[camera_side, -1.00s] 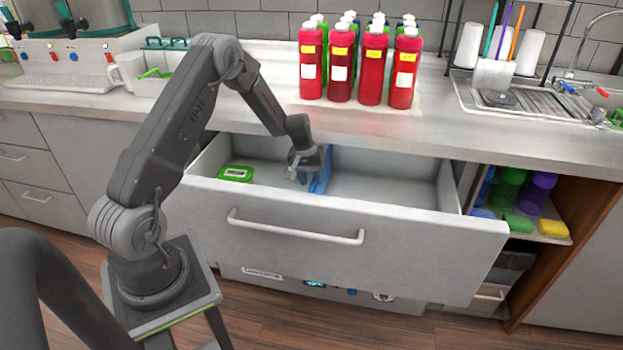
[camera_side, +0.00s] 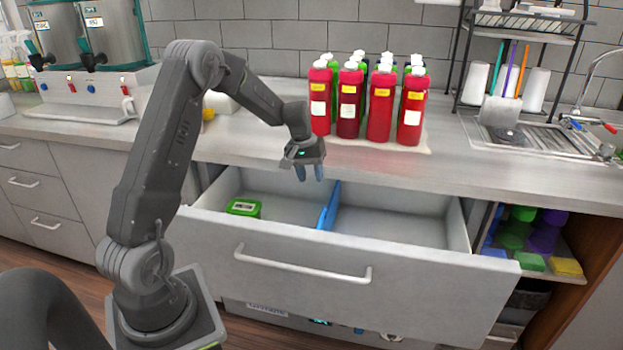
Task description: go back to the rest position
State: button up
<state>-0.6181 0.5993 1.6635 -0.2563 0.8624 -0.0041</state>
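My gripper (camera_side: 310,173) hangs above the open drawer (camera_side: 400,258), fingers pointing down, near the counter's front edge. Its two fingertips are slightly apart with nothing seen between them. In the drawer, a blue divider (camera_side: 329,208) stands upright between a left and a right compartment, below my gripper and apart from it. A green box with a pale label (camera_side: 244,207) lies in the left compartment. The right compartment looks empty; part of the drawer floor is hidden by its front panel.
Red bottles (camera_side: 380,105) stand in rows on the counter (camera_side: 440,160), just right of my gripper. Dispensers (camera_side: 92,65) stand at the left and a sink (camera_side: 545,135) is at the right. An open shelf (camera_side: 530,262) holds green, purple and yellow things.

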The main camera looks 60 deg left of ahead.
jog(key=s+d+r+m+t+y, duration=0.1)
jog(key=s+d+r+m, duration=0.4)
jog(key=d+r, duration=0.85)
jog(key=s+d+r+m+t, duration=0.1)
jog(key=s+d+m, duration=0.1)
jog(key=s+d, duration=0.4)
jog(key=s+d+r+m+t, duration=0.2)
jog(key=s+d, duration=0.4)
jog(key=s, duration=0.6)
jog(key=shift+s+d+y, duration=0.3)
jog(key=shift+d, duration=0.1)
